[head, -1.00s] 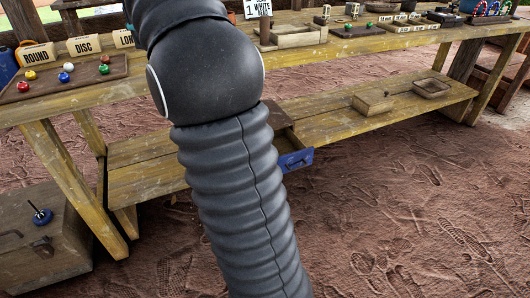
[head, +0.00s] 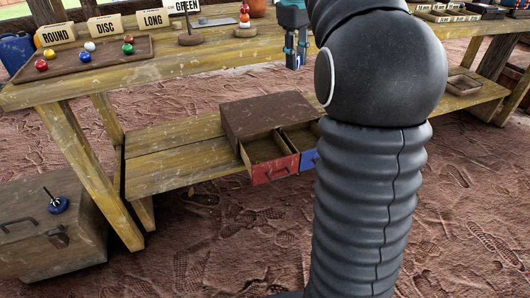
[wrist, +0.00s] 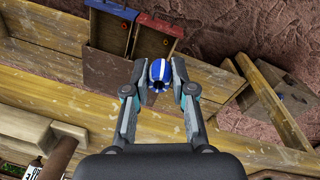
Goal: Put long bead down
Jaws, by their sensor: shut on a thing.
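My gripper (wrist: 160,78) is shut on a long bead (wrist: 159,70), blue with white stripes, held between its two fingertips in the wrist view. In the head view my gripper (head: 296,60) points down at the workbench's front edge, right of the stacked beads; the bead is too small to make out clearly there. In the wrist view the bead shows over the bench edge, with open drawers beyond it.
A brown cabinet (head: 262,113) on the lower shelf has a red drawer (head: 275,169) and a blue drawer (head: 309,160) pulled out. A thin upright stand (head: 190,38) and a bead stack (head: 244,22) are on the bench. A chest (head: 48,240) stands on the floor at left.

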